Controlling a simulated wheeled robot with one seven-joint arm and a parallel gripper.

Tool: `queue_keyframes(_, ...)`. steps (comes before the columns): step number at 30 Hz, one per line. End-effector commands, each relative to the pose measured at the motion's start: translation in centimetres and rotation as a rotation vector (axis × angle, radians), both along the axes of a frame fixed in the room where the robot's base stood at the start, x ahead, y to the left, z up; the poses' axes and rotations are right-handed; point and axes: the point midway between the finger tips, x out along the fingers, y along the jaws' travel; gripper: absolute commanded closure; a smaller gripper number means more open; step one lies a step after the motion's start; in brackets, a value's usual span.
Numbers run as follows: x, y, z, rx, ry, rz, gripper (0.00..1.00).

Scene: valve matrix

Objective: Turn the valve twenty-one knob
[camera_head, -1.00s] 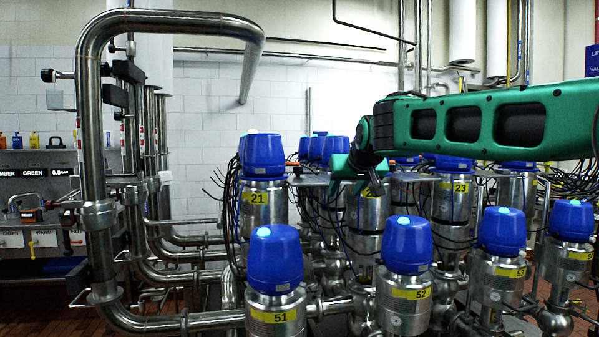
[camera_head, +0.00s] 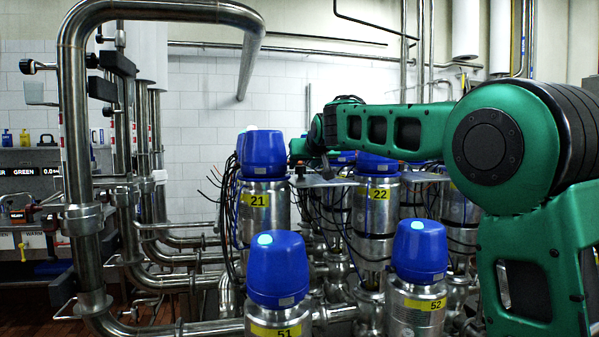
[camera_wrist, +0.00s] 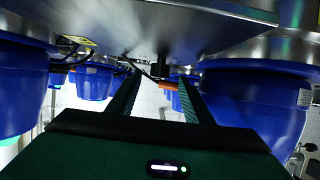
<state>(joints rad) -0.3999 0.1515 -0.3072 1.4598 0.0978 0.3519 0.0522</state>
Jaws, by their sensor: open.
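The valve twenty-one knob (camera_head: 264,155) is a blue cap on a steel body with a yellow "21" label (camera_head: 258,200), left of centre in the head view. My gripper (camera_head: 297,150) shows small and partly hidden just right of this knob; I cannot tell whether it touches. In the wrist view my two green fingers (camera_wrist: 159,98) are spread apart with nothing held between them. Large blue caps stand at the right (camera_wrist: 258,105) and left (camera_wrist: 20,88) of that view, which looks upside down; I cannot tell which is valve twenty-one.
Valve 22 (camera_head: 378,167) stands right of valve 21, partly behind my arm. Valves 51 (camera_head: 276,270) and 52 (camera_head: 420,252) stand in front. A thick steel pipe (camera_head: 76,160) rises at the left. Cables hang between the valve bodies.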

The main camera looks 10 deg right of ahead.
Motion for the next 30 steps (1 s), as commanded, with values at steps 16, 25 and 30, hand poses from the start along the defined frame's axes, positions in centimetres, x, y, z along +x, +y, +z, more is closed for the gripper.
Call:
queue_keyframes(16, 3.5, -0.2, -1.4, 0.001, -0.001, -0.001, 0.54)
queue_keyframes(25, 3.5, -0.2, -1.5, 0.001, 0.0, -0.001, 0.92)
queue_keyframes(30, 3.5, -0.2, -1.5, 0.001, 0.0, 0.0, 0.95)
